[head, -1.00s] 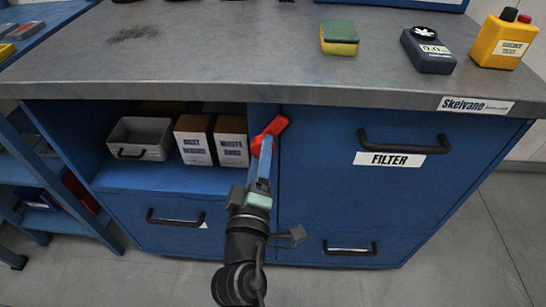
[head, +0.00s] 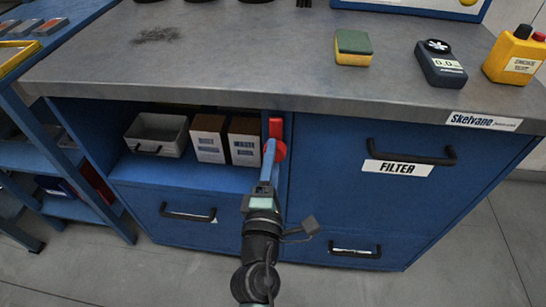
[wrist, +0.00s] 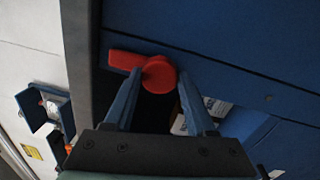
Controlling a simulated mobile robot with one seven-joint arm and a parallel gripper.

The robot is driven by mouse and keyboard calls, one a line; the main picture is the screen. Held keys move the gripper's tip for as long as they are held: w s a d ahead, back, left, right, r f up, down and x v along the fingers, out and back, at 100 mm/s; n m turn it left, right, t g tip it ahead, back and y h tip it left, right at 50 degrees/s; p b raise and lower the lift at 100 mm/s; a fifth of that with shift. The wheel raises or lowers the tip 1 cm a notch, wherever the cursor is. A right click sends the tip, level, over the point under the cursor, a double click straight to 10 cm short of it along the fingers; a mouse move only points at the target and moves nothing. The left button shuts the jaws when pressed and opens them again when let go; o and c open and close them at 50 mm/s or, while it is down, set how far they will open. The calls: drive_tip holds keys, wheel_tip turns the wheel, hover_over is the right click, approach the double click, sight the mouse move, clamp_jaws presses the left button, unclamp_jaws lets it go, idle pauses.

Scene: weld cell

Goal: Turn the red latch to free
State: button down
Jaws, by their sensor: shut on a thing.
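The red latch (head: 276,128) is on the blue cabinet front, beside the upright between the open shelf and the filter door. Its handle stands about upright, pointing to the worktop, in the head view. In the wrist view the round hub of the red latch (wrist: 159,74) shows with the handle reaching left. My gripper (head: 269,150) is at the latch, its blue fingers covering part of it. In the wrist view, my gripper (wrist: 158,82) has one finger on each side of the latch and is shut on it.
The filter door (head: 345,200) with a black handle (head: 411,153) is right of the latch. The open shelf on the left holds a grey bin (head: 157,133) and two labelled boxes (head: 208,140). The worktop (head: 260,60) overhangs above. Floor in front is clear.

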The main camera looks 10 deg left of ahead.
idle(0.4)
drive_tip(key=shift+c, duration=1.1)
unclamp_jaws()
drive_tip(key=s+f+b, duration=0.1)
drive_tip(key=s+b, duration=0.2)
drive_tip(key=s, duration=1)
drive_tip(key=shift+b, duration=0.3)
